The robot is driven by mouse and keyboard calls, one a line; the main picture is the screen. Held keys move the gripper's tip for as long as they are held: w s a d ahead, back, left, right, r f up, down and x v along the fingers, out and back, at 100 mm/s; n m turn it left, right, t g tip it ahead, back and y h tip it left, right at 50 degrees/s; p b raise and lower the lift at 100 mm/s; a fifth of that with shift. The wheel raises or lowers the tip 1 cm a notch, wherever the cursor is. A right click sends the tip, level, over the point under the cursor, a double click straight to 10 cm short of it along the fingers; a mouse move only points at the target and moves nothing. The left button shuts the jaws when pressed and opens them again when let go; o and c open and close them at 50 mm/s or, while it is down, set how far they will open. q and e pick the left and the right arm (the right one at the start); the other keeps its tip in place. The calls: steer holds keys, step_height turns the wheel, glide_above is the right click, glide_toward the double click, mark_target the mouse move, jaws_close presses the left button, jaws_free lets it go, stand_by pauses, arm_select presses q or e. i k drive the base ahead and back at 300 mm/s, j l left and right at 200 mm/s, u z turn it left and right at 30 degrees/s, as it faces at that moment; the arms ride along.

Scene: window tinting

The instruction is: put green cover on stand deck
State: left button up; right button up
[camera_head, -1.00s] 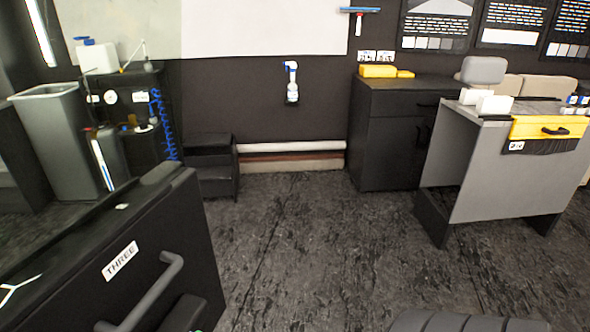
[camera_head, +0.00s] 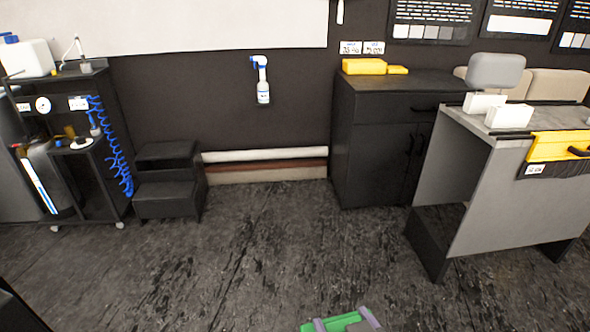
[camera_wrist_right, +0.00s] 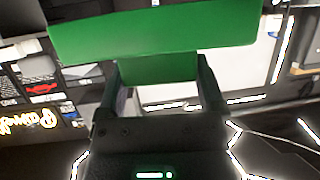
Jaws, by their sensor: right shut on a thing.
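The green cover (camera_head: 340,322) shows at the bottom edge of the head view, partly cut off. It also fills the top of the right wrist view as a broad green panel (camera_wrist_right: 155,35). My right gripper (camera_head: 346,320) is shut on the cover and holds it up in front of me; its fingers also show in the wrist view (camera_wrist_right: 160,75). A grey stand (camera_head: 500,195) is at the right, with its top deck (camera_head: 535,117) well away from the cover. My left gripper is out of view.
White blocks (camera_head: 508,116) and a grey headrest (camera_head: 495,70) are on or behind the deck. A yellow drawer-like piece (camera_head: 560,146) hangs at its front. A black cabinet (camera_head: 375,140), black steps (camera_head: 167,180) and a cart (camera_head: 108,150) line the wall. The dark floor (camera_head: 250,260) between is clear.

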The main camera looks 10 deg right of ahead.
mark_target(543, 118)
steer(key=i+l+z, duration=0.35)
steer(key=i, duration=0.2)
steer(key=i+l+z, duration=0.35)
steer(key=i, duration=0.2)
steer(key=i+z, duration=0.35)
steer(key=i, duration=0.2)
